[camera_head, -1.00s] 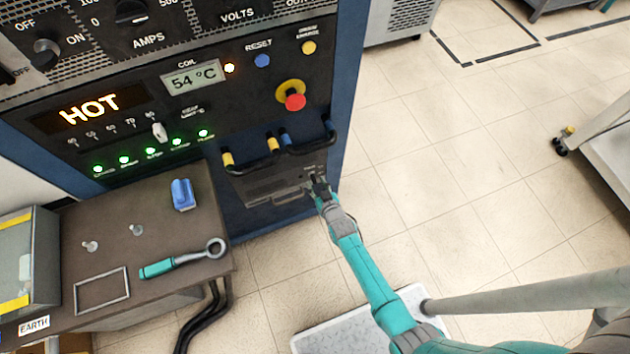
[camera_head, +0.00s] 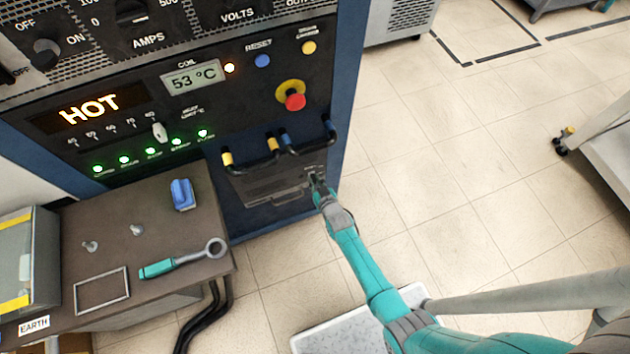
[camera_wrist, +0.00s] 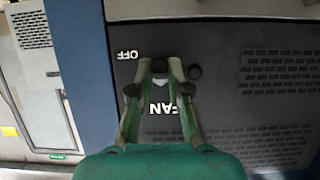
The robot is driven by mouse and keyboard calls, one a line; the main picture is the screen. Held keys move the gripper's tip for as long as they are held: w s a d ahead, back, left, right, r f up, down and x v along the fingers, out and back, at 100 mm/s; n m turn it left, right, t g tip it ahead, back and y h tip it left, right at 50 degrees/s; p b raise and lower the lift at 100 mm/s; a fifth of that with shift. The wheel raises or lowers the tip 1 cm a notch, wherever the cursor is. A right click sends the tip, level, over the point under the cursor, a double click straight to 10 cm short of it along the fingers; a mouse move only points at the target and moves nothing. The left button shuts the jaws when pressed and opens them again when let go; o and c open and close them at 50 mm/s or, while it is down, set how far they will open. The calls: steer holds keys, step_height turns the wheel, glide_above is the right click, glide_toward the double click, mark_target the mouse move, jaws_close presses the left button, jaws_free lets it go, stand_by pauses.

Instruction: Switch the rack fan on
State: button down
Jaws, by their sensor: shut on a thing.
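The fan panel (camera_head: 262,192) is the dark lower plate of the rack, with vent slots (camera_wrist: 275,100) on it. In the wrist view the lettering is upside down and reads FAN (camera_wrist: 165,108) and OFF (camera_wrist: 127,55). My gripper (camera_wrist: 160,68) is at the panel, its fingers closed in on the fan switch (camera_wrist: 160,84), of which only a pale bit shows between them. The fingers hide which way the switch points. In the head view my gripper (camera_head: 317,181) is at the panel's right end. A small dark green round lamp (camera_wrist: 195,71), seemingly unlit, sits beside the fingers.
Coloured-banded cable loops (camera_head: 290,148) stick out just above the panel. A red emergency knob (camera_head: 294,100) is higher up. The HOT sign (camera_head: 90,108) is lit and the coil display (camera_head: 195,78) reads 53 °C. A bench (camera_head: 150,225) with tools stands at left.

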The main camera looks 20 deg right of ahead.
steer(key=shift+r, duration=0.15)
steer(key=g, duration=0.2)
steer(key=r+g, duration=0.1)
steer(key=g, duration=0.1)
steer(key=shift+w+r, duration=0.2)
steer(key=shift+w+r+g, duration=0.15)
steer(key=shift+r+g, duration=0.1)
steer(key=shift+g, duration=0.85)
steer(key=shift+w+r+g, duration=0.1)
steer(key=shift+r+g, duration=0.1)
steer(key=shift+g, duration=0.9)
steer(key=c, duration=1.1)
jaws_free()
steer(key=shift+r, duration=0.1)
steer(key=v, duration=1.1)
steer(key=shift+s+r, duration=0.1)
steer(key=shift+r, duration=0.3)
